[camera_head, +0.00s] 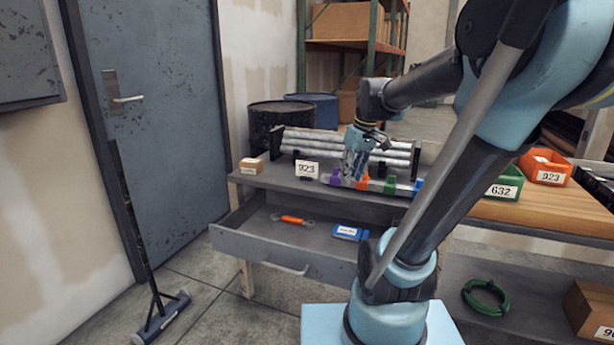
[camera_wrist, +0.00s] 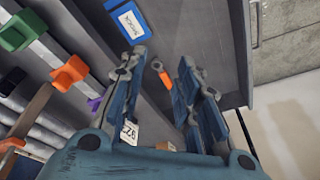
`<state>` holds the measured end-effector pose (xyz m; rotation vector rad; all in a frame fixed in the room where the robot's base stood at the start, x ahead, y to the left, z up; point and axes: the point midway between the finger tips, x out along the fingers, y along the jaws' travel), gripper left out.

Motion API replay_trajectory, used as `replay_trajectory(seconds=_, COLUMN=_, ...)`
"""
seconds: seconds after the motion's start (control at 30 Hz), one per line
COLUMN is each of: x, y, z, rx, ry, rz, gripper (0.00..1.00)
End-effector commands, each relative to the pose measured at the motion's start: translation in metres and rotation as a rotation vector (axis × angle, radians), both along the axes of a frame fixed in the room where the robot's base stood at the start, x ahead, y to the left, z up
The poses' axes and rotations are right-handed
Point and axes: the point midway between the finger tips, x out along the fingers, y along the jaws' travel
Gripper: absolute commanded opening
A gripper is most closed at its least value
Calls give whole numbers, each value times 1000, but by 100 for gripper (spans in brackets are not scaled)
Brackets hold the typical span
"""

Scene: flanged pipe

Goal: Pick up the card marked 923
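The white card marked 923 (camera_head: 306,169) stands upright near the front edge of the grey workbench, left of the purple clamp. In the wrist view the card (camera_wrist: 130,131) shows partly, with the left finger covering some of it. My gripper (camera_head: 352,180) hangs over the bench to the right of the card, in front of the pipes and near the clamps. In the wrist view my gripper (camera_wrist: 160,67) is open, with nothing between its fingers.
Pipes (camera_head: 345,148) lie on a rack behind. Purple, orange (camera_head: 362,183), green and blue clamps line the bench front. The open drawer (camera_head: 270,240) below holds an orange-handled wrench (camera_head: 292,220) and a blue box (camera_head: 350,233). An orange bin (camera_head: 545,164) at right also bears 923.

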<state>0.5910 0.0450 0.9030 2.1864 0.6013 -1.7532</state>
Motion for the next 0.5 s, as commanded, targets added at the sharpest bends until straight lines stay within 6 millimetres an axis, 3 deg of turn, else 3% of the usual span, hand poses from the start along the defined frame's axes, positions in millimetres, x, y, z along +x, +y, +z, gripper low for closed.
replay_trajectory(seconds=0.2, x=71, y=19, z=35, rx=23, ry=-24, rz=172, gripper=30)
replay_trajectory(seconds=0.5, x=168, y=46, z=64, rx=57, ry=-69, rz=406, gripper=30)
